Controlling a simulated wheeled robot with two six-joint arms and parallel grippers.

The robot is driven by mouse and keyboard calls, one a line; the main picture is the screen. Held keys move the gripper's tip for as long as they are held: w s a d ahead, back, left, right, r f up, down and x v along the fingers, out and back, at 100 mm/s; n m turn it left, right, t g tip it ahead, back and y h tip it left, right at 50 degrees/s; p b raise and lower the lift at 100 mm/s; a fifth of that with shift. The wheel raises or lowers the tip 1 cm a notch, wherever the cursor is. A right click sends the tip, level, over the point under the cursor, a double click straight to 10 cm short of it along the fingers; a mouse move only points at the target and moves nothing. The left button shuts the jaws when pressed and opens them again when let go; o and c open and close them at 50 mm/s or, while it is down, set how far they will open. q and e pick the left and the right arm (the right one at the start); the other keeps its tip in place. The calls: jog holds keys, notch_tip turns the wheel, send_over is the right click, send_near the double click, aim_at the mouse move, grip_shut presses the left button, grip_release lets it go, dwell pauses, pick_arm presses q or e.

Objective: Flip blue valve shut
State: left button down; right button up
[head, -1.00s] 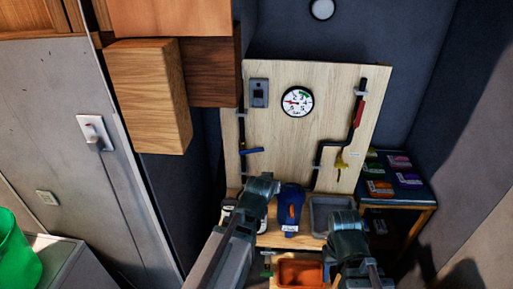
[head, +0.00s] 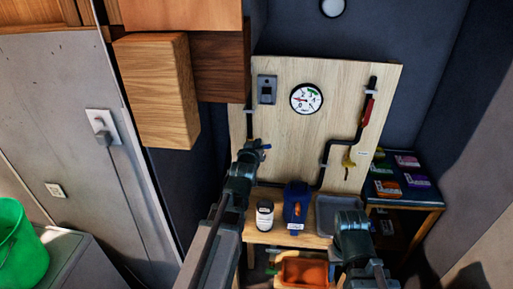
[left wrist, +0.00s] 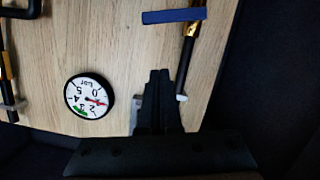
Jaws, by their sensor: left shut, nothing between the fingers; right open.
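The blue valve handle (head: 267,147) shows as a small blue piece at the board's left side, partly hidden by my left gripper (head: 257,148). In the left wrist view the blue handle (left wrist: 174,15) lies roughly crosswise to the black and brass pipe (left wrist: 187,52). My left gripper (left wrist: 160,75) is shut and empty, pointing at the board, with its tips short of the handle in that view; I cannot tell whether it touches the pipe. My right gripper (head: 352,222) is open, low at the right in front of the grey tray.
The wooden board (head: 280,150) also bears a gauge (head: 306,99), a red handle (head: 368,109) and a yellow handle (head: 348,161). Below stand a white-labelled jar (head: 265,215), a blue container (head: 296,203), a grey tray (head: 325,213) and an orange bin (head: 303,271).

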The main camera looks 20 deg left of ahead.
pick_arm(q)
jog(key=b, duration=0.2)
send_over(267, 147)
jog(key=s+a, duration=0.2)
jog(key=f, duration=0.2)
jog(key=shift+s+d+f+b, duration=0.1)
jog(key=shift+d+f+b, duration=0.1)
jog(key=shift+f+b, duration=0.4)
jog(key=shift+s+d+f+b, duration=0.1)
jog(key=shift+d+f+b, duration=0.1)
jog(key=shift+f+b, duration=0.35)
jog(key=shift+s+d+f+b, duration=0.1)
jog(key=shift+d+f+b, duration=0.1)
jog(key=shift+f+b, duration=0.4)
jog(key=shift+w+d+f+b, duration=0.1)
jog(key=shift+d+f+b, duration=0.2)
jog(key=shift+f+b, duration=0.25)
jog(key=shift+w+d+f+b, duration=0.1)
jog(key=shift+d+f+b, duration=0.15)
jog(key=shift+f+b, duration=0.2)
jog(key=shift+s, duration=0.1)
